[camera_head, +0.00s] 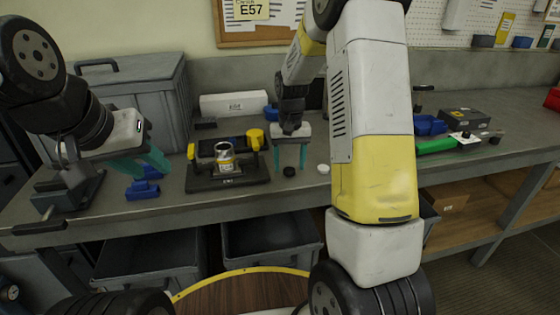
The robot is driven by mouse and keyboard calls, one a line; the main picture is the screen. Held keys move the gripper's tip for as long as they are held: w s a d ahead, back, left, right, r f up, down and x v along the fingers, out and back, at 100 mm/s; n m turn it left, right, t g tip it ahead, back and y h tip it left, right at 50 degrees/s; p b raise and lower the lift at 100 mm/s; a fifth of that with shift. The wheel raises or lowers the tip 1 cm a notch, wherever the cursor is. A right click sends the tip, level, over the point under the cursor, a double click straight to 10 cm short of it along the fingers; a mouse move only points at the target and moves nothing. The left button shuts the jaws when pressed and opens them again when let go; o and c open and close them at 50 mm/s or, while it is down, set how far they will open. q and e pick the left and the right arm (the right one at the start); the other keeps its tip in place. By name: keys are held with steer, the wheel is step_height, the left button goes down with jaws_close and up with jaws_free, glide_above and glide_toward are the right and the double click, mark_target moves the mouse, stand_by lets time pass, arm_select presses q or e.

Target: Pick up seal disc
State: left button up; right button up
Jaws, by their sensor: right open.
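Two small discs lie on the grey workbench (330,194), a black disc (289,171) and a white disc (323,169). The black one looks like a seal disc, but I cannot be sure which is meant. My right gripper (289,168) points down with its teal fingers open. The black disc shows between the fingertips, and I see no clear contact. The white disc lies just to their right. My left gripper (150,168) is at the left above the bench, its teal fingers seen from the side, so its opening is unclear.
A black fixture (228,180) with yellow knobs and a small jar (225,158) stands left of the discs. Blue parts (143,188) lie under my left gripper. A grey bin (135,95) stands behind. My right arm hides the bench's middle right.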

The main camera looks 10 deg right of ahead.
steer(key=shift+f, duration=0.5)
jaws_close()
steer(key=shift+r, duration=0.1)
